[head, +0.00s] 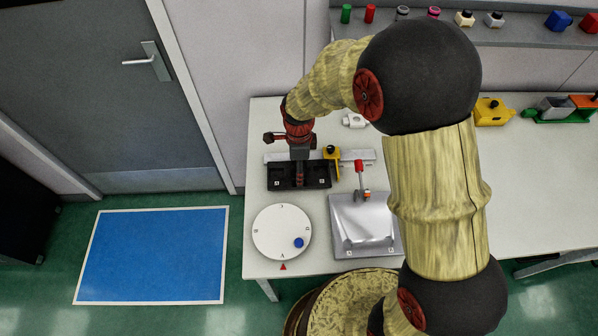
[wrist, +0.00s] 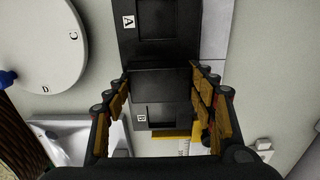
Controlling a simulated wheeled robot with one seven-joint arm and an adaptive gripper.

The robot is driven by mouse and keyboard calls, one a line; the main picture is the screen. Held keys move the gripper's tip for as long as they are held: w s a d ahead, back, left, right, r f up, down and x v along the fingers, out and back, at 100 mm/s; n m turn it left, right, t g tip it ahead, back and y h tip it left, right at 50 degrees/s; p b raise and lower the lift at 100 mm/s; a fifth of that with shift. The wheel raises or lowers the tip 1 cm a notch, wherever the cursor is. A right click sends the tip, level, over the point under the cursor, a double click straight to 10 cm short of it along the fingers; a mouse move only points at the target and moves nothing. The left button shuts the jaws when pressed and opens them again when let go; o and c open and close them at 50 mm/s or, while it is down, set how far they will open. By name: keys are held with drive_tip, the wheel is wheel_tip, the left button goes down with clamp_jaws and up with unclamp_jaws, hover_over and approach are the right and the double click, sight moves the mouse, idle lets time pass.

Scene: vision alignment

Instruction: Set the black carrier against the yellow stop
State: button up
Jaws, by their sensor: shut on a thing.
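The black carrier (head: 318,176) has two recesses marked A and B and lies along the front of a pale rail (head: 358,155) on the table. My gripper (head: 299,178) comes down over its middle. In the wrist view my gripper (wrist: 162,88) has a finger on each long side of the carrier (wrist: 160,80), shut on its narrower middle. The yellow stop (head: 331,154) with a black knob stands on the rail by the carrier's right, B end. In the wrist view part of the yellow stop (wrist: 172,136) shows just past that end; whether they touch I cannot tell.
A white lettered dial (head: 275,228) with a blue knob stands in front of the carrier. A metal tray (head: 345,238) and a red-handled fixture (head: 359,167) are to the right. A white part (head: 354,120) lies behind the rail.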

drive_tip(key=shift+f, duration=0.85)
drive_tip(key=o, duration=1.6)
drive_tip(key=shift+f, duration=0.1)
drive_tip(key=shift+o, duration=0.2)
wheel_tip(320, 180, up, 12)
drive_tip(key=p, duration=0.2)
drive_tip(key=shift+r, duration=0.25)
